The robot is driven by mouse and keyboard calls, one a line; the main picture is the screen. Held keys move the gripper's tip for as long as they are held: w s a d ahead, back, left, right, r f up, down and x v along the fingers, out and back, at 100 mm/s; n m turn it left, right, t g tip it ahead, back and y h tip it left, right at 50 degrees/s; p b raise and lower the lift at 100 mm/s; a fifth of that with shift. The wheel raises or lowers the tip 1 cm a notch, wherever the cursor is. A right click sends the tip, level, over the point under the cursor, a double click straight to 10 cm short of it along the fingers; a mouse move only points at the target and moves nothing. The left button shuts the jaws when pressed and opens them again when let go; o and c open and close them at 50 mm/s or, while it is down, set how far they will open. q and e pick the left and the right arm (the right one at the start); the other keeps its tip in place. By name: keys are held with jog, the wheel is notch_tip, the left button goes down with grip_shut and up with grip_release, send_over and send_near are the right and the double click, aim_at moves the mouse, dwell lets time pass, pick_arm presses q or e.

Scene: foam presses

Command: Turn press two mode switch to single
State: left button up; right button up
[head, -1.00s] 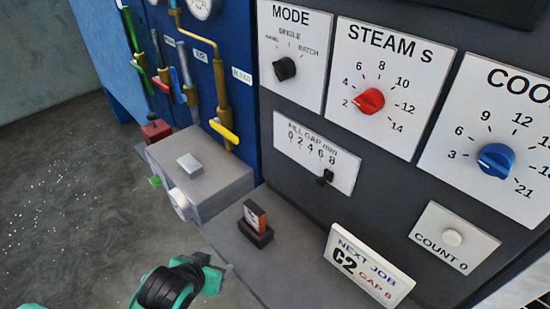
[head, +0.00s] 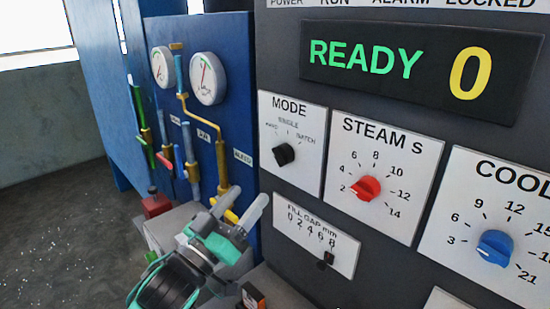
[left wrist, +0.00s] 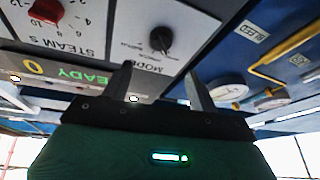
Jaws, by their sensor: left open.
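The mode switch (head: 284,154) is a black knob on a white MODE plate (head: 292,177), with hand, single and batch marks around its upper side. I cannot clearly tell which mark it points to. The knob also shows in the left wrist view (left wrist: 161,39), where the picture is upside down. My left gripper (head: 243,203) is open and empty, left of and below the plate in the head view. In the left wrist view its two fingers (left wrist: 158,75) are apart and reach toward the plate, with the knob beyond their tips. My right gripper is not in view.
The display (head: 415,65) reads READY 0. Right of the MODE plate are the red steam knob (head: 366,189) and blue cool knob (head: 495,247); the fill gap slider (head: 326,259) is below. Pipes, a yellow valve handle (head: 226,199) and gauges (head: 207,78) stand at the left.

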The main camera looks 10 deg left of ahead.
aim_at(277, 160)
pick_arm(q)
jog(key=p+x, duration=0.3)
jog(key=x, duration=0.6)
jog(key=shift+w+d+r+p, duration=0.1)
jog(key=shift+w+r+p, duration=0.1)
jog(key=shift+w+p, duration=0.15)
jog(key=shift+w+d+r, duration=0.1)
jog(key=shift+w+d, duration=0.15)
jog(key=shift+w, duration=0.25)
jog(key=c, duration=1)
